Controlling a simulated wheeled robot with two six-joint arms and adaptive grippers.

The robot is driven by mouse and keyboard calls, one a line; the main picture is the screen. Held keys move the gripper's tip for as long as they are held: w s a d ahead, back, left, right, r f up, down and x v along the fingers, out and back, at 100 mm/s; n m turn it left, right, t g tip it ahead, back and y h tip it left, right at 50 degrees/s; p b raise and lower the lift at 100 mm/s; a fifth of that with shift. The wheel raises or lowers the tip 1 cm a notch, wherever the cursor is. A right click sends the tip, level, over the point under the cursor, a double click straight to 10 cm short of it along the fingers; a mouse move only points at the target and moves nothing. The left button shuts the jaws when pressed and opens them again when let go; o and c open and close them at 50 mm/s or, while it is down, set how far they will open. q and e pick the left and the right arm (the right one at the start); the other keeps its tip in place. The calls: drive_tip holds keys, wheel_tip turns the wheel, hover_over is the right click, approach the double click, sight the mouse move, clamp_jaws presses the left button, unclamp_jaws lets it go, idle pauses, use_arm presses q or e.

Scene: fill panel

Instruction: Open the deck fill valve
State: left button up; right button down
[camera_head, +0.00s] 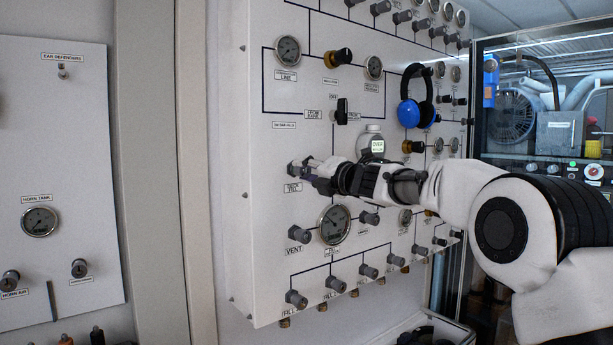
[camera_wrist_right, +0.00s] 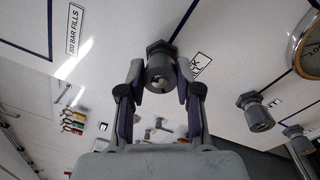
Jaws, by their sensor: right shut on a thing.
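The deck fill valve (camera_wrist_right: 160,70) is a grey knob with a hex base on the white panel. Its label (camera_head: 293,187) sits just below it in the head view and is partly covered by a finger in the wrist view. My right gripper (camera_head: 305,168) reaches in from the right and is shut on this knob. In the wrist view the two fingers of my right gripper (camera_wrist_right: 160,82) lie on either side of the knob. The head view shows little of the knob behind the fingers. My left gripper is not in view.
A vent knob (camera_head: 299,234) and a round gauge (camera_head: 334,224) sit below my right gripper. Blue ear defenders (camera_head: 416,97) hang at the upper right of the panel. A side panel (camera_head: 70,130) stands at left.

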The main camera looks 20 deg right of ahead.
drive_tip(key=n+b, duration=0.1)
drive_tip(key=n, duration=0.4)
drive_tip(key=shift+f+n, duration=0.15)
drive_tip(key=shift+n, duration=0.25)
drive_tip(key=n+b, duration=0.2)
drive_tip(key=n, duration=0.3)
drive_tip(key=shift+g, duration=0.3)
drive_tip(key=n+b, duration=0.1)
drive_tip(key=n, duration=0.4)
drive_tip(key=shift+a+f+n+b, duration=0.1)
drive_tip(key=shift+n+b, duration=0.2)
drive_tip(key=shift+b, duration=0.05)
drive_tip(key=n+b, duration=0.1)
drive_tip(key=n, duration=0.3)
drive_tip(key=shift+n, duration=0.3)
drive_tip(key=c, duration=0.8)
unclamp_jaws()
drive_tip(key=shift+h, duration=0.3)
drive_tip(key=shift+r, duration=0.2)
